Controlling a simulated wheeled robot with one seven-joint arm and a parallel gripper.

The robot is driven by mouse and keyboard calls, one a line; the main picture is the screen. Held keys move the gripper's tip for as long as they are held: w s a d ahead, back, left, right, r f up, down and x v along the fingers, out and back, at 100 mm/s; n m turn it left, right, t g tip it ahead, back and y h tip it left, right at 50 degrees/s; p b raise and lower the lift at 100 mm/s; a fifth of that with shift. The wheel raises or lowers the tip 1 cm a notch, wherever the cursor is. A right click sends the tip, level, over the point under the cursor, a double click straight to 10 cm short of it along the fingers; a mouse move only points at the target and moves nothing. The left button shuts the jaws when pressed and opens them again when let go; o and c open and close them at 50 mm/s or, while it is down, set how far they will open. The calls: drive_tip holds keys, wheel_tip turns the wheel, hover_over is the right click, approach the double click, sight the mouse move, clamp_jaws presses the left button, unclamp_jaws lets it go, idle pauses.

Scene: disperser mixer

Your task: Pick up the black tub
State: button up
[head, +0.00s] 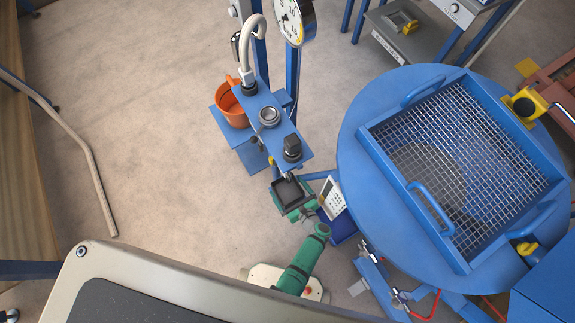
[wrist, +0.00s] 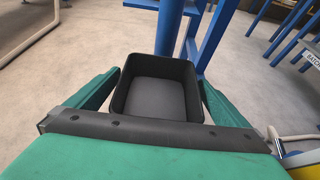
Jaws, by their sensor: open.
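The black tub (head: 288,191) is open-topped and looks empty. It is upright below the blue stand's arm in the head view. In the wrist view the tub (wrist: 157,98) sits in the middle, just ahead of the dark bar across my green gripper. My gripper (head: 291,197) is open, with one green finger on the left of the tub and one on the right in the wrist view (wrist: 160,88). I cannot tell whether either finger touches the tub. What the tub rests on is hidden.
A blue stand (head: 268,118) with a dial gauge (head: 292,20) rises close behind the tub. An orange jug (head: 232,108) stands to its left. A large blue vessel with a mesh grate (head: 465,155) fills the right. Open floor lies left.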

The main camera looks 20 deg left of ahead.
drive_tip(key=shift+a, duration=0.1)
drive_tip(key=c, duration=1.5)
drive_tip(key=shift+o, duration=0.2)
drive_tip(key=shift+r, duration=0.1)
drive_tip(key=shift+r, duration=4.95)
